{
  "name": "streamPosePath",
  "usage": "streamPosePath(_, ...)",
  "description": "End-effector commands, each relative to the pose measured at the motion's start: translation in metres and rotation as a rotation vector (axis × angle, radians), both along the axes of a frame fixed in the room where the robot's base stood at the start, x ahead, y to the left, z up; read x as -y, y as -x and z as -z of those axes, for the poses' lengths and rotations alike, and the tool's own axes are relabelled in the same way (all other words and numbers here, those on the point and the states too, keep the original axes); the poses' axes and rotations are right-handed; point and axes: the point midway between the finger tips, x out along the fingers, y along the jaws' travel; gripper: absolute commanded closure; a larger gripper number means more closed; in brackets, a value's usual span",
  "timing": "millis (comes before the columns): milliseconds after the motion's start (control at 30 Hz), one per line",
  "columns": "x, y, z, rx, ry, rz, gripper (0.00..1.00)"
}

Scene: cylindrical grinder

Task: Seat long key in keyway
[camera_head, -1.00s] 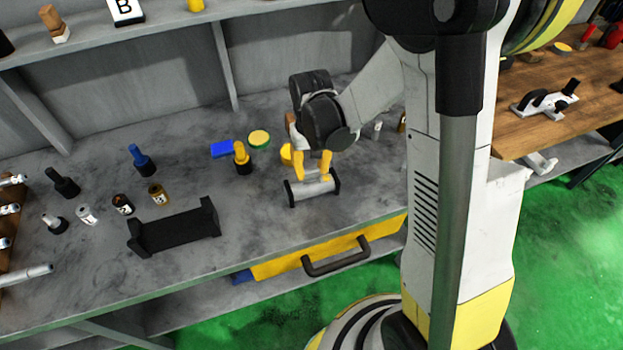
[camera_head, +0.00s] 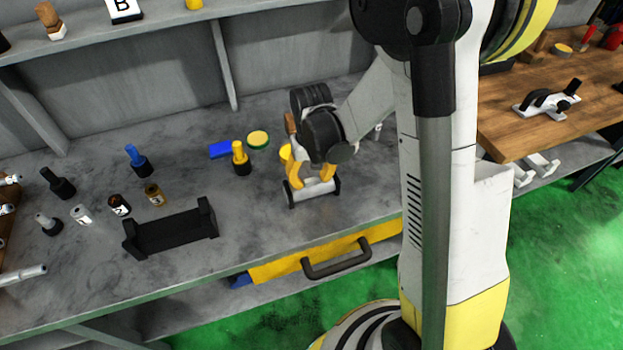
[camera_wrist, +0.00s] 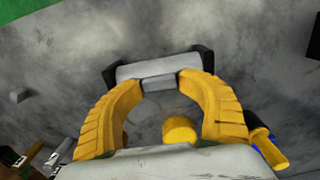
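A light grey shaft (camera_head: 313,190) lies in a small black two-ended cradle (camera_head: 291,199) on the grey bench. The shaft also shows in the wrist view (camera_wrist: 140,70), between the dark cradle ends. My gripper (camera_head: 312,181) points down at the shaft with yellow fingers. In the wrist view, my gripper's (camera_wrist: 160,84) fingertips close on both ends of a small grey block, which looks like the long key (camera_wrist: 158,82). The key lies at the shaft's upper side, along its length. The keyway is hidden, and I cannot tell whether the key is inside it.
A longer empty black cradle (camera_head: 172,235) stands to the left. A yellow-topped black piece (camera_head: 240,160), a blue block (camera_head: 220,149) and a green-and-yellow disc (camera_head: 258,139) are behind left. Several small bottles and tools stand at far left. The bench front edge is close.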

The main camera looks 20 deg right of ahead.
Motion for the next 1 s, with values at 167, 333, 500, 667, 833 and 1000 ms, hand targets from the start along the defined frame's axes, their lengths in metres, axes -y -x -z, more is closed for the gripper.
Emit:
streamPosePath(167,0.000,-0.001,-0.009,0.002,0.000,0.000,0.45)
streamPosePath(333,0.000,0.000,-0.046,0.002,0.000,0.000,0.45)
streamPosePath(500,0.000,0.000,-0.086,0.001,0.000,0.000,0.45)
streamPosePath(667,0.000,0.000,-0.114,0.001,0.000,0.000,0.45)
streamPosePath(833,0.000,0.001,-0.129,0.007,0.000,0.000,0.45)
streamPosePath(1000,0.000,0.016,-0.161,0.082,0.000,-0.004,0.45)
